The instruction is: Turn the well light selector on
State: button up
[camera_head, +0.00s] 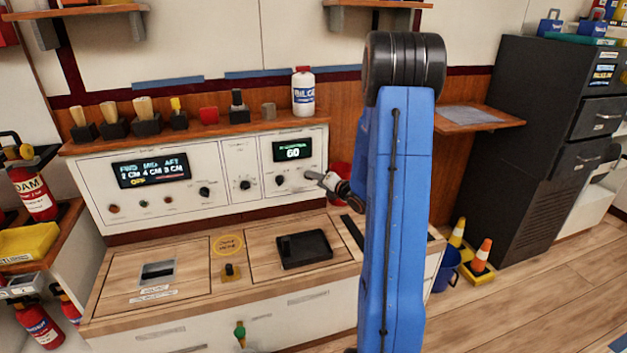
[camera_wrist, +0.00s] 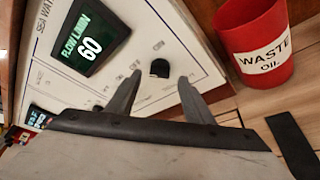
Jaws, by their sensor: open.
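My gripper (camera_head: 314,178) is at the right end of the white control panel (camera_head: 262,213). In the wrist view its two fingers (camera_wrist: 159,78) are spread and empty, pointing at a dark round knob (camera_wrist: 160,68) that lies between and just beyond the tips. Contact cannot be told. That knob is below the display reading FLOW L/MIN 60 (camera_wrist: 90,45). Knob labels are too small to read, so the well light selector cannot be singled out.
A red WASTE OIL container (camera_wrist: 262,70) stands right of the panel. A shelf above holds brushes and a white bottle (camera_head: 303,92). A dark cabinet (camera_head: 530,110) is at right.

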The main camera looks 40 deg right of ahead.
jog(key=shift+x, duration=1.4)
jog(key=c, duration=1)
jog(key=shift+c, duration=0.2)
jog(key=shift+f+m+t, duration=0.25)
jog(key=shift+m+t, duration=0.7)
jog(key=shift+m, duration=1.55)
jog(key=shift+f+m+t, duration=0.2)
jog(key=shift+m+t, duration=0.7)
jog(key=shift+m, duration=1.6)
jog(key=shift+f+m+t, duration=0.25)
jog(key=shift+m+t, duration=0.7)
jog(key=shift+m, duration=1.55)
